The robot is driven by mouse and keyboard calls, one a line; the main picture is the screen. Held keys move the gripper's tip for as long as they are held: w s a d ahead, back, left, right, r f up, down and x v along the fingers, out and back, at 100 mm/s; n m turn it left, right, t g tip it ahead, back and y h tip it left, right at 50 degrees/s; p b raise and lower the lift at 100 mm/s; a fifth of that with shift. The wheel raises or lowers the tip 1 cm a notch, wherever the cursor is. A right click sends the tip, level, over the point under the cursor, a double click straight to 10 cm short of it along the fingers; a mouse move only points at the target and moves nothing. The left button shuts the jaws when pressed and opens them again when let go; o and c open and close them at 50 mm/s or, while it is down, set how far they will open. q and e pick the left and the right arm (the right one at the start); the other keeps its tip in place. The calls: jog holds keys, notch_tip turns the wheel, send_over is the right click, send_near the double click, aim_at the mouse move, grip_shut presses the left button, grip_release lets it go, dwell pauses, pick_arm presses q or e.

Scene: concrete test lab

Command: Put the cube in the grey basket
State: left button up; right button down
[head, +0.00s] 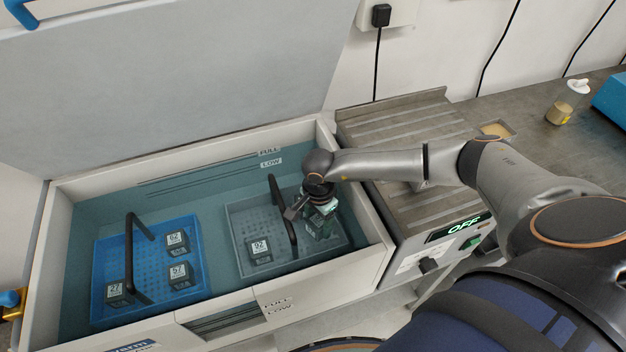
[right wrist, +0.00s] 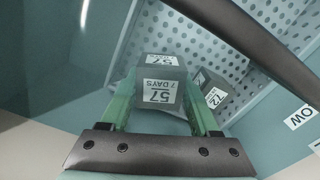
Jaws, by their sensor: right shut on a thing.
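My right gripper (head: 318,200) is over the right part of the grey basket (head: 240,217) inside the water bath. It is shut on a dark cube (head: 327,208) with a white label; in the right wrist view the label on this cube (right wrist: 158,92) reads 57, 7 DAYS. A second cube (head: 317,229) shows just below it in the basket; its label reads 72 in the right wrist view (right wrist: 212,95). Whether the two cubes touch I cannot tell. Another cube (head: 259,250) stands in the left part of the basket. My left gripper is not in view.
The grey basket's dark handle (head: 283,215) arches up just left of my right gripper. A blue basket (head: 190,292) with several cubes stands in the left of the bath (head: 375,262). The raised lid (head: 170,70) is behind. The basket's middle floor has some free room.

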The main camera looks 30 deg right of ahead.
aim_at(318, 220)
jog(key=shift+w+f, duration=0.1)
jog(key=shift+f, duration=2)
jog(key=shift+f+b, duration=0.25)
jog(key=shift+b, duration=0.1)
jog(key=shift+c, duration=0.6)
grip_release()
jog(key=shift+r, duration=0.1)
notch_tip(318, 220, up, 12)
jog(key=shift+r, duration=0.2)
